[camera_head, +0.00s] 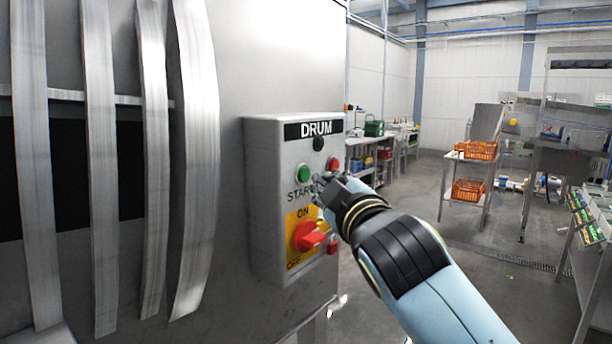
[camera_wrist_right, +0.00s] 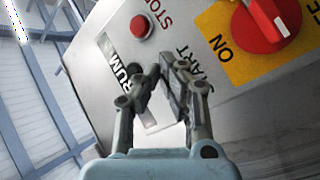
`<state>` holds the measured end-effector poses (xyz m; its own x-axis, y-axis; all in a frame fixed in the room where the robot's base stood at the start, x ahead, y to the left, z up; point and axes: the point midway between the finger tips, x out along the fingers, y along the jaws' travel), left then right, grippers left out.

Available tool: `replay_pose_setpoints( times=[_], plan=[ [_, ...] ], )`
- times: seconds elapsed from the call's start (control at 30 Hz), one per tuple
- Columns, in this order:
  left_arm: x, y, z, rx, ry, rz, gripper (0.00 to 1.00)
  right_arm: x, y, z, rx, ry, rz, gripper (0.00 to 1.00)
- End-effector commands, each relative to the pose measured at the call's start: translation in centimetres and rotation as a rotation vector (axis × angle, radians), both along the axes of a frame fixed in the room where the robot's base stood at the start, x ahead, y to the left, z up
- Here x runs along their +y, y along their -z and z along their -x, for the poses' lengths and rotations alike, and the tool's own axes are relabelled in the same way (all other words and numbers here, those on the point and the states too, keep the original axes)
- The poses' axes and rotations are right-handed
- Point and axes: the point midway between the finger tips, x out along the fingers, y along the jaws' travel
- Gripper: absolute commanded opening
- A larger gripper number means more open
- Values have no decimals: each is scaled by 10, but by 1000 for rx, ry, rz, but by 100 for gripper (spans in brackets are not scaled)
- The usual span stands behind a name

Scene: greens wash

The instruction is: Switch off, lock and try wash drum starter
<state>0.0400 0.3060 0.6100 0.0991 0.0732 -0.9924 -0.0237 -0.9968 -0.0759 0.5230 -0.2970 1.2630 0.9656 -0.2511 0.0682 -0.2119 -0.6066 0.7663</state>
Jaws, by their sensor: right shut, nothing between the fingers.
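The grey starter box (camera_head: 265,190), labelled DRUM, is fixed to a steel machine wall. It has a green START button (camera_head: 303,173), a red STOP button (camera_head: 334,164) and a black round part (camera_head: 319,143). Below, a red rotary switch (camera_head: 307,236) sits on a yellow ON/OFF plate (camera_head: 293,218); its exact setting is hard to read. A small red item like a padlock (camera_head: 333,243) is at the switch's right. My right gripper (camera_head: 319,184) is shut and empty, close to the START button. In the wrist view its fingers (camera_wrist_right: 166,78) hide that button; contact cannot be told. My left gripper is out of view.
Curved steel bars (camera_head: 152,160) stand left of the box. Behind on the right are a rack with orange crates (camera_head: 469,190), a workbench (camera_head: 380,160) and a sloped stand with green items (camera_head: 585,215). The floor between them is open.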

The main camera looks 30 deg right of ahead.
Motion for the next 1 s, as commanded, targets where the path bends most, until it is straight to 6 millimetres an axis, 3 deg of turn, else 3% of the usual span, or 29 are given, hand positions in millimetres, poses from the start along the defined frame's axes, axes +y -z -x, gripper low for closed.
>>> replay_pose_setpoints(
  times=[1.0],
  plan=[
    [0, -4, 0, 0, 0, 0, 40, 5, 0, -11, 0, 0, 0, 0]
  ],
)
